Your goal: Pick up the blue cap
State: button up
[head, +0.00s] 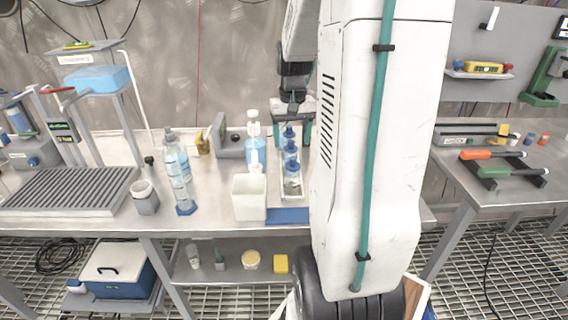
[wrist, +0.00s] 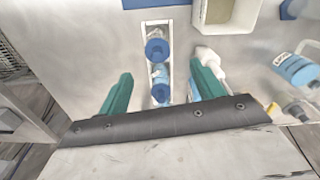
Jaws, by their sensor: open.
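Several blue caps (head: 290,132) top small clear bottles standing in a row in a narrow white rack (head: 292,194) on the bench. In the wrist view, one blue cap (wrist: 157,49) is toward the top of the rack and another blue cap (wrist: 160,93) lies lower, between my fingers. My gripper (head: 292,122) hangs above the far end of the row, its teal fingers apart. In the wrist view my gripper (wrist: 160,70) is open, one finger on each side of the row, with nothing held. My arm hides the area right of the rack in the head view.
A white bin (head: 249,198) stands close left of the rack. A blue mat (head: 288,215) lies at the front edge. Bench between the tall bottle and bin is clear.

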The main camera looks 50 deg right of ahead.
aim_at(293, 158)
notch_tip(293, 158, down, 8)
jog(key=shift+s+d+r, duration=0.1)
jog(key=shift+s+d, duration=0.05)
jog(key=c, duration=1.1)
